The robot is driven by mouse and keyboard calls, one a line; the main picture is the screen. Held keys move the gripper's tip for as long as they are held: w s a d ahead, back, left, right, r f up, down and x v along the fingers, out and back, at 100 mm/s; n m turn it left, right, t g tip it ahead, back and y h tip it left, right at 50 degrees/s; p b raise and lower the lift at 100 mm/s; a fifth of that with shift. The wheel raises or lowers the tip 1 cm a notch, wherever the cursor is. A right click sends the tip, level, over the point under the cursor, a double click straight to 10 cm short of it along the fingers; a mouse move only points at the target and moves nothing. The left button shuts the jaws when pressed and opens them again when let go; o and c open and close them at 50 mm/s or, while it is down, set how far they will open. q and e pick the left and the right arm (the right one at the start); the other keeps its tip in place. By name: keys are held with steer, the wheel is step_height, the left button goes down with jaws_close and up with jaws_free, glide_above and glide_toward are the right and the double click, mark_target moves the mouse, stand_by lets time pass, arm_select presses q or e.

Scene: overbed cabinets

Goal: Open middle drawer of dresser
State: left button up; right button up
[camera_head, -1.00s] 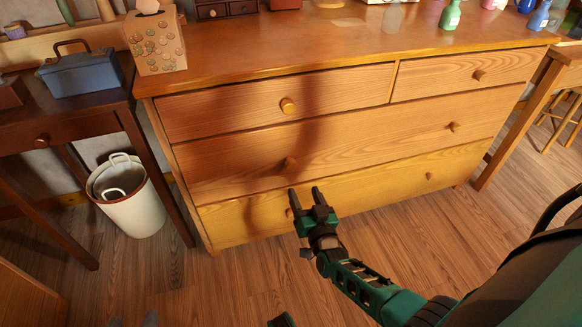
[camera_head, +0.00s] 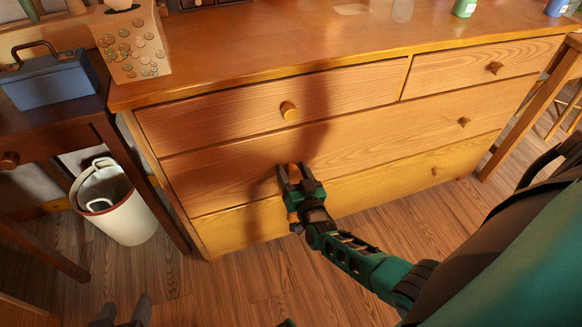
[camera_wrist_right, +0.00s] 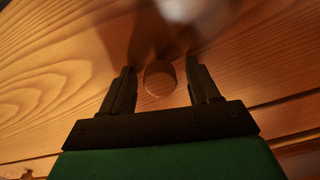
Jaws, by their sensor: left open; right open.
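The wooden dresser (camera_head: 240,75) has a wide middle drawer (camera_head: 390,130), which looks closed. Its left knob (camera_head: 293,170) sits between the fingertips of my right gripper (camera_head: 293,178). In the right wrist view the round knob (camera_wrist_right: 159,78) lies between the two open fingers of the right gripper (camera_wrist_right: 160,72), with a gap on each side. The drawer's right knob (camera_head: 464,122) is free. My left gripper (camera_head: 122,312) shows only as dark fingertips at the bottom left edge, away from the dresser.
Two smaller drawers with knobs (camera_head: 289,111) lie above, and a bottom drawer (camera_head: 400,180) below. A white bucket (camera_head: 125,215) and a dark side table (camera_head: 60,130) with a blue toolbox (camera_head: 50,80) stand left. Floor in front is clear.

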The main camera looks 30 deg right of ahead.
jaws_close()
stand_by(0.5)
